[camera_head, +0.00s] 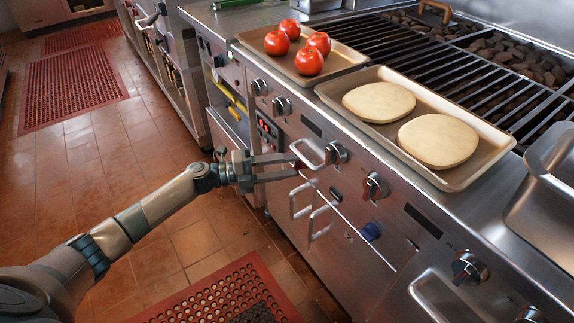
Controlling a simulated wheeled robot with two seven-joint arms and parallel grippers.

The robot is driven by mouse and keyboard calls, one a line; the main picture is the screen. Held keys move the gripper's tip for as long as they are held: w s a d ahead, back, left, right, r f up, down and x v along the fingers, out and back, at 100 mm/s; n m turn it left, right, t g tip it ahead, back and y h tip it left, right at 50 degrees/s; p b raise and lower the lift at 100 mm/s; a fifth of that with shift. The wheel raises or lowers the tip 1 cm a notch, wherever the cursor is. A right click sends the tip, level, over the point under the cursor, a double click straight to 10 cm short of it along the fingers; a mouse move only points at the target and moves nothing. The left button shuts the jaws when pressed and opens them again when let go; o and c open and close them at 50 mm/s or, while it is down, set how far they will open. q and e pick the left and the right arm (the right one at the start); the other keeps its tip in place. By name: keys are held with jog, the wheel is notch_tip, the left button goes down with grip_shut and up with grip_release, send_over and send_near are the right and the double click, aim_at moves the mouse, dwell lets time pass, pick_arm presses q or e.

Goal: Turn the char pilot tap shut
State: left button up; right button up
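My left gripper (297,166) reaches in from the left to the front panel of the range (345,205). Its two fingers are apart, with a visible gap between them, and point at the panel. A small dark red tap (299,165) shows at the fingertips, partly hidden by them; I cannot tell whether they touch it. A blue knob (370,231) sits lower right on the panel. No label tells me which one is the char pilot tap. My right gripper is not in view.
Metal control knobs (375,186) and bar handles (312,153) stick out of the panel around the gripper. Above are a tray (330,67) with tomatoes, a tray (482,168) with two flat breads, and the grill grate (420,60).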

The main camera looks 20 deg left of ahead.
pick_arm(q)
jog(key=shift+o, duration=0.2)
jog(key=shift+a, duration=0.1)
jog(key=v, duration=1.7)
jog(key=shift+s+b, duration=0.15)
jog(key=shift+b, duration=0.2)
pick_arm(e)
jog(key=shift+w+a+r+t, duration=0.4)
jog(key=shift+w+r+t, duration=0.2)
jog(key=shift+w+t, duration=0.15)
pick_arm(q)
jog(key=shift+r, duration=0.1)
